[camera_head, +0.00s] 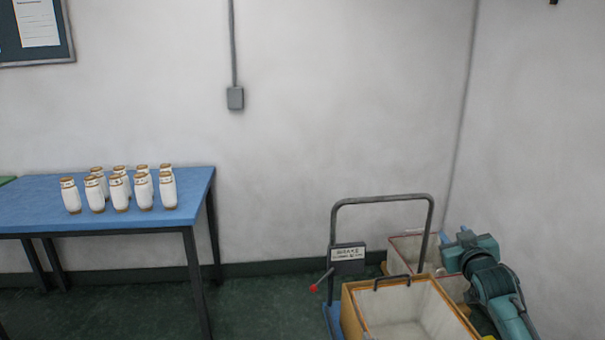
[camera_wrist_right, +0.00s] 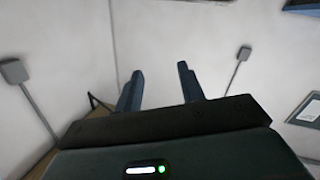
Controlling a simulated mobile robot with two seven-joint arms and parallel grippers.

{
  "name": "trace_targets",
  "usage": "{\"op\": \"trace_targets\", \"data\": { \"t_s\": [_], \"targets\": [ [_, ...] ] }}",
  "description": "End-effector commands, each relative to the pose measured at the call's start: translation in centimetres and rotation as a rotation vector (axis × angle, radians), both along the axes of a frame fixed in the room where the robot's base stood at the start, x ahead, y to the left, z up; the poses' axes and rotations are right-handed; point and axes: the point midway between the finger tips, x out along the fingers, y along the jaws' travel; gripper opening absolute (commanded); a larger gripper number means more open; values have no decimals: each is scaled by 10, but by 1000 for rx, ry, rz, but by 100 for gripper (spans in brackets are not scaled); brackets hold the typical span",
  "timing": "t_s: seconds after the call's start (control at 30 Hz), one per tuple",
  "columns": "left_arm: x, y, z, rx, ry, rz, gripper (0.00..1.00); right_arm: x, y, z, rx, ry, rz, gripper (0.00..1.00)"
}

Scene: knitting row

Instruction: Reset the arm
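My right gripper (camera_head: 455,234) is at the lower right of the head view, on my teal arm, above and beside the boxes near the right wall. In the right wrist view its two blue fingers (camera_wrist_right: 158,82) stand apart with nothing between them, so it is open and empty. My left gripper and left arm do not show.
A blue table (camera_head: 125,222) at the left holds several white jars with brown lids (camera_head: 143,191). A cart handle (camera_head: 335,225) with a red knob rises beside an open yellow-edged box (camera_head: 350,308). Green floor (camera_head: 262,310) lies clear between table and cart.

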Motion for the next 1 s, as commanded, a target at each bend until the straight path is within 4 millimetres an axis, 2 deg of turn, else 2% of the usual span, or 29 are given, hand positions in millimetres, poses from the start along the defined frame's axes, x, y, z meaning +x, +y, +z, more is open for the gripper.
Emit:
{"op": "trace_targets", "data": {
  "t_s": [0.03,0.1,0.17,0.27,0.37,0.47,0.57,0.6,0.7,0.8,0.9,1.0],
  "targets": [
    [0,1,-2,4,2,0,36,-5,6,-7,-42,-15,15,39],
    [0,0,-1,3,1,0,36,-19,21,-37,-27,27,39,39],
    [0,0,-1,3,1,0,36,-32,34,-58,-20,53,60,39],
    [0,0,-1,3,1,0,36,-59,54,-95,-7,102,93,39],
    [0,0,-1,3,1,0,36,-93,79,-135,16,159,133,39],
    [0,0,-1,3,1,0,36,-141,108,-177,48,229,176,39],
    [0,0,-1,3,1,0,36,-200,138,-214,95,305,220,39],
    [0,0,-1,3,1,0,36,-226,150,-226,117,336,235,39],
    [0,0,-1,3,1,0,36,-286,176,-247,174,406,264,39],
    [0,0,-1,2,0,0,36,-336,195,-256,226,464,280,39],
    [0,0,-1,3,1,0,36,-370,206,-259,265,505,286,39],
    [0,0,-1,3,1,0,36,-389,213,-258,288,527,288,39]
  ]
}}
